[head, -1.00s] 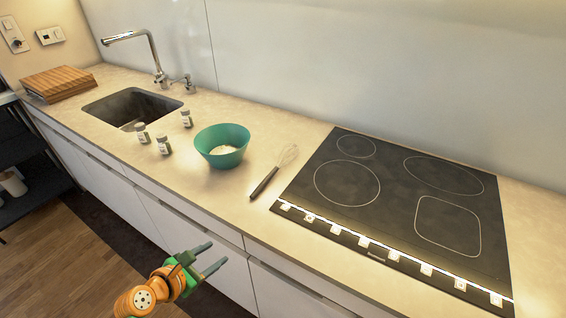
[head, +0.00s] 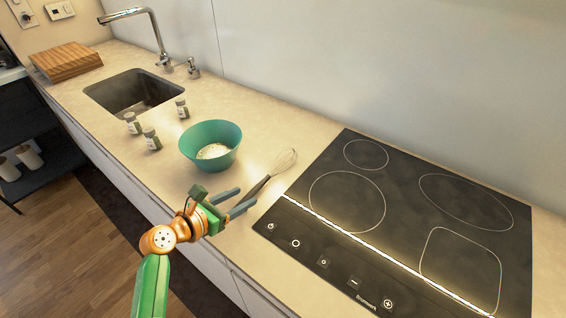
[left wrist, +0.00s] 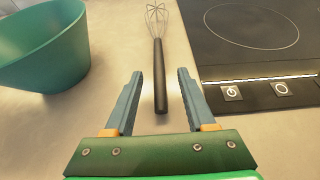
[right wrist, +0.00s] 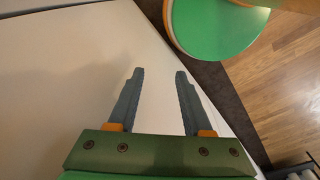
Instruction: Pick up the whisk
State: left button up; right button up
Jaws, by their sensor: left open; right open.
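The whisk (head: 284,163) lies on the counter between the teal bowl and the black cooktop, its wire head pointing towards the wall. In the left wrist view its dark handle (left wrist: 160,80) points towards me, and the handle's end lies between the fingertips. My left gripper (head: 247,197) is open and empty at the handle end, its fingers on either side; it also shows in the left wrist view (left wrist: 160,75). I cannot tell the exact height of the fingers over the counter. My right gripper (right wrist: 159,72) is open and empty in the right wrist view, in front of a pale surface.
The teal bowl (head: 196,135) with pale contents stands left of the whisk. The cooktop (head: 395,215) is close on the right. Several small jars (head: 152,139) stand near the sink (head: 135,90). A wooden board (head: 66,64) lies at the far left.

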aim_at(251, 193)
pick_arm(q)
jog(key=x, duration=0.4)
jog(key=shift+a+b, duration=0.1)
jog(key=shift+b, duration=0.2)
jog(key=shift+w+f, duration=0.15)
jog(key=shift+w, duration=0.05)
jog(key=shift+s, duration=0.2)
grip_shut()
